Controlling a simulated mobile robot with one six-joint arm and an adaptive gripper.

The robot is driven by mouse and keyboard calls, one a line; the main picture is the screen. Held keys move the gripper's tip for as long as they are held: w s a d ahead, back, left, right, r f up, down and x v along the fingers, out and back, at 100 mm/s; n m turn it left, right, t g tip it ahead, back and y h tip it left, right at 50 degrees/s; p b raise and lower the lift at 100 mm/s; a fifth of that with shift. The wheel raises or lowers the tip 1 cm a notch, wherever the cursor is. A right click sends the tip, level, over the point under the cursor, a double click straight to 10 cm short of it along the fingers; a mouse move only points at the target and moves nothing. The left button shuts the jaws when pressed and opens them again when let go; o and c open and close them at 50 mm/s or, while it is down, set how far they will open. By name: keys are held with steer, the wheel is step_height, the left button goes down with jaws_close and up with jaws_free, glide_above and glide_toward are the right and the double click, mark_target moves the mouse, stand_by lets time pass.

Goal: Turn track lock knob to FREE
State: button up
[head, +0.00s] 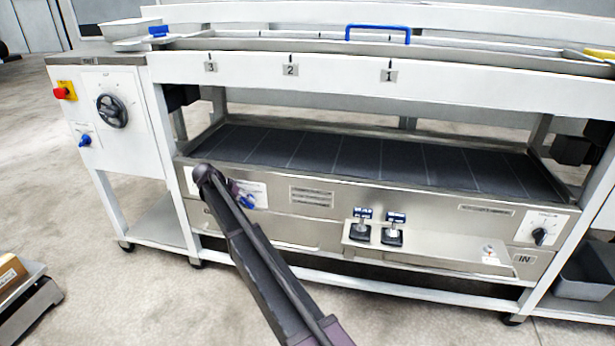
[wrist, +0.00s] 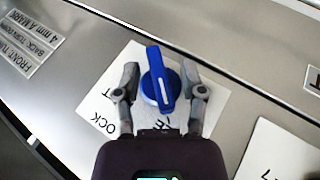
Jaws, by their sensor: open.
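The track lock knob (wrist: 155,78) is a blue lever-shaped knob with a pale line along it, on a white label plate (wrist: 90,115) fixed to the steel front panel. In the wrist view its bar runs nearly along my fingers, tilted slightly. My gripper (wrist: 160,70) is open, with one finger on each side of the knob and small gaps visible. Parts of the lettering show, "OCK" and "EE"; the rest is covered by the knob and gripper. In the head view the blue knob (head: 246,201) shows beside my arm, which hides most of the gripper.
A second plate (wrist: 280,150) lies to the right in the wrist view. In the head view, two black switches with blue tags (head: 361,228) sit on a ledge to the right. A handwheel (head: 112,110), another blue knob (head: 84,140) and a red button (head: 62,92) are on the left cabinet.

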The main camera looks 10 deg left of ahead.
steer(key=y, duration=0.1)
steer(key=y+p, duration=0.2)
steer(key=shift+s+d+r+m+y, duration=0.15)
steer(key=shift+d+m+y, duration=0.1)
steer(key=shift+m+y, duration=0.15)
steer(key=y, duration=0.3)
steer(key=shift+d+m, duration=0.1)
steer(key=shift+m, duration=0.2)
steer(key=y, duration=0.1)
steer(key=y+b, duration=0.1)
steer(key=y, duration=0.1)
steer(key=m+y, duration=0.1)
steer(key=shift+f+t+b, duration=0.25)
steer(key=shift+t+b, duration=0.15)
steer(key=shift+m+t+y+b, duration=0.3)
steer(key=shift+y+b, duration=1.1)
steer(key=shift+y, duration=0.4)
steer(key=s+d+r+h+p, duration=0.1)
steer(key=s+d+r+p, duration=0.4)
steer(key=d+r+p, duration=0.4)
steer(key=s+d+r+n+g+h+p, duration=0.1)
steer(key=s+d+r+p, duration=0.4)
steer(key=d+r+p, duration=0.4)
steer(key=d+p, duration=0.3)
steer(key=d, duration=0.2)
steer(key=shift+d+r, duration=0.15)
steer(key=shift+r, duration=0.2)
steer(key=shift+s+d, duration=0.1)
steer(key=shift+s, duration=0.05)
